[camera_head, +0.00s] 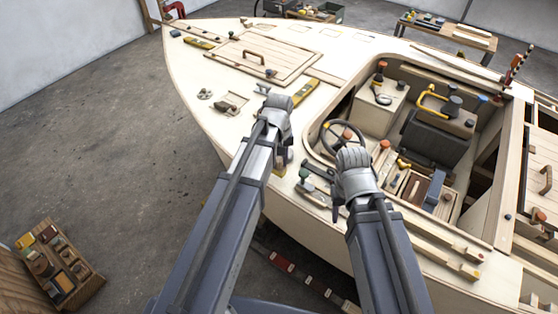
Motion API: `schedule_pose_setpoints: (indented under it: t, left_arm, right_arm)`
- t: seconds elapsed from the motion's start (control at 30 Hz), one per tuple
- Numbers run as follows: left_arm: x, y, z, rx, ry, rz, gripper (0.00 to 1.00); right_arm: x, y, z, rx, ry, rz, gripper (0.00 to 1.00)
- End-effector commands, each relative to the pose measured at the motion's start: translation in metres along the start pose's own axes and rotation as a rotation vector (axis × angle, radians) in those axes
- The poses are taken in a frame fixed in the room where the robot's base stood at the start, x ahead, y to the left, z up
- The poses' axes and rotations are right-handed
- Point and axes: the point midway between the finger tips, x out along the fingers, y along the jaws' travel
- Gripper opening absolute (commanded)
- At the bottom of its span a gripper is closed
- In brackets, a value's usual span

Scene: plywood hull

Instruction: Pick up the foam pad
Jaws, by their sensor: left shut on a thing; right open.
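I cannot pick out the foam pad with certainty. My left gripper (284,157) is over the hull's near side deck, mostly hidden behind its own wrist and arm. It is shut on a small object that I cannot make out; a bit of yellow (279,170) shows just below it. My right gripper (337,205) is open, low beside its wrist, near the cockpit's near edge. Its fingers are largely hidden by the arm. A blue-grey block (434,187) stands in the cockpit, right of my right wrist.
The plywood hull (205,60) fills the middle. Its foredeck carries a hatch (262,58) and a yellow level (305,92). The cockpit holds a steering wheel (342,135) and a dark seat (436,142). A wooden crate (88,280) stands on the floor at lower left.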

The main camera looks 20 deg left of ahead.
Motion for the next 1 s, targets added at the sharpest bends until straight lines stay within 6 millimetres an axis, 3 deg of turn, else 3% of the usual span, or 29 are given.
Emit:
schedule_pose_setpoints:
  t: [0.03,0.4,0.83,0.87,1.0]
  left_arm:
    - [-0.015,0.0,0.0,0.0,0.0,0.0,0.0]
    - [-0.069,0.0,0.0,0.0,0.0,0.0,0.0]
    - [-0.075,0.0,0.0,0.0,0.0,0.0,0.0]
    - [-0.075,0.0,0.0,0.0,0.0,0.0,0.27]
    - [-0.075,0.0,0.0,0.0,0.0,0.0,0.11]
  right_arm:
    - [-0.014,0.001,0.001,0.0,0.0,0.0,0.5]
    - [-0.068,0.006,0.004,0.0,0.0,0.0,0.5]
    - [-0.075,0.007,0.004,0.0,0.0,0.0,0.5]
    - [-0.075,0.007,0.004,0.0,0.0,0.0,0.5]
    - [-0.075,0.007,0.004,0.0,0.0,0.0,0.5]
